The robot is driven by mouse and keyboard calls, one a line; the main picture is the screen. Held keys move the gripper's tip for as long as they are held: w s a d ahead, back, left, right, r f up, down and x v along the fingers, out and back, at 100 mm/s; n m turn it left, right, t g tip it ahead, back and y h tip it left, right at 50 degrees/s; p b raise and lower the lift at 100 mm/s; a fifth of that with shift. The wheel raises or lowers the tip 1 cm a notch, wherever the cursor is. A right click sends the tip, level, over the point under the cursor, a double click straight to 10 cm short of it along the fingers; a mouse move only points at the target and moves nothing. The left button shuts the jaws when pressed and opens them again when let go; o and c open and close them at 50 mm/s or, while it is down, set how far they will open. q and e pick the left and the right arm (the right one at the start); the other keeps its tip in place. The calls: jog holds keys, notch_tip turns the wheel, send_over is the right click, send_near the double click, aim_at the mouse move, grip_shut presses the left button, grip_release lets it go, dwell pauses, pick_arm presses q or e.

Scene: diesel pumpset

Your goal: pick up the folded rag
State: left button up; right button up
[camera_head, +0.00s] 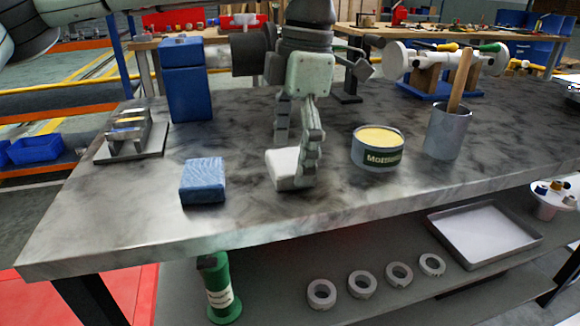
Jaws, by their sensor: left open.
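A pale, flat folded-looking piece (284,168) lies on the bench, partly hidden by my left gripper. A blue block-like piece with light streaks (202,181) lies to its left; I cannot tell for certain which of the two is the folded rag. My left gripper (296,160) points down over the pale piece. Its fingers are apart, one behind the piece and one at its near right side. Whether they touch it is unclear. My right gripper is not in view.
On the grey bench (110,232) stand a blue box (188,92), a metal fixture (128,138), a yellow-topped tin (377,150) and a metal cup with a wooden handle (446,130). The lower shelf holds several rings and a tray (434,222). The bench's front left is clear.

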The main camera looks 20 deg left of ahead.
aim_at(283, 162)
pick_arm(q)
jog(key=shift+f, duration=0.25)
jog(key=c, duration=1.1)
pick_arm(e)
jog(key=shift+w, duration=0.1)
pick_arm(q)
jog(key=shift+r, duration=0.1)
jog(key=shift+c, duration=0.2)
jog(key=shift+r, duration=0.4)
jog(key=r, duration=0.3)
jog(key=shift+s+a+r, duration=0.2)
jog(key=shift+s+r, duration=0.15)
jog(key=s+a+r, duration=0.4)
jog(key=s+r, duration=0.2)
jog(key=s, duration=0.4)
jog(key=shift+a+r, duration=0.2)
jog(key=shift+a, duration=0.1)
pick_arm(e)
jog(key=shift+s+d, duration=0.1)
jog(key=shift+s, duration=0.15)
